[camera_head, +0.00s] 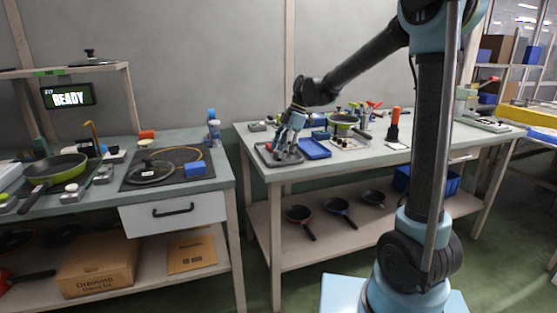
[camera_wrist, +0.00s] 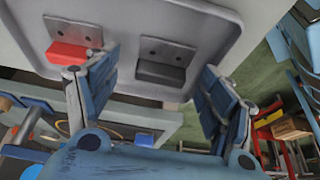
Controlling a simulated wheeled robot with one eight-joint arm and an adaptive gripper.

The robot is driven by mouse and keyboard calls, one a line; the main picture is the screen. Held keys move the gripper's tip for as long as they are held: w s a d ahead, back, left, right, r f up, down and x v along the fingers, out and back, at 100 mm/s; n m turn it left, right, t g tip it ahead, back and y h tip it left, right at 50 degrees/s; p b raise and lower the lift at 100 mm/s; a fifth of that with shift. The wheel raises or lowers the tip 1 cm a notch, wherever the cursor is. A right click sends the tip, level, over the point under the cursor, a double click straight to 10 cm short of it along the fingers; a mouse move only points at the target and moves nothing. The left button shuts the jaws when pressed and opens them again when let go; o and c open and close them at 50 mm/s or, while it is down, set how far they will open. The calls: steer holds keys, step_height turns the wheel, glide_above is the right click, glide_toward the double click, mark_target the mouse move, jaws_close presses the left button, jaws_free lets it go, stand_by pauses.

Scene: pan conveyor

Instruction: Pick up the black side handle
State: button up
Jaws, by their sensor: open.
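The black side handle (camera_wrist: 161,72) lies in a grey tray (camera_wrist: 215,45), a dark block with a grey two-holed metal plate. A red handle (camera_wrist: 68,54) with a similar plate lies to its left in the tray. My gripper (camera_wrist: 160,80) is open and empty, with its blue padded fingers on either side of the black handle in the wrist view. I cannot tell how far the fingertips are from it. In the head view my gripper (camera_head: 284,152) is over the tray (camera_head: 264,160) at the right bench's left end, and hides the handles.
A blue tray (camera_head: 314,149) stands close to the right of my gripper. The left bench holds a dark mat with a lid (camera_head: 150,173). A gap separates the benches.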

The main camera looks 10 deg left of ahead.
steer(key=shift+s+a+f, duration=0.1)
steer(key=shift+a+f, duration=0.05)
steer(key=shift+f, duration=0.4)
steer(key=c, duration=1.2)
steer(key=shift+o, duration=0.2)
steer(key=shift+r, duration=0.15)
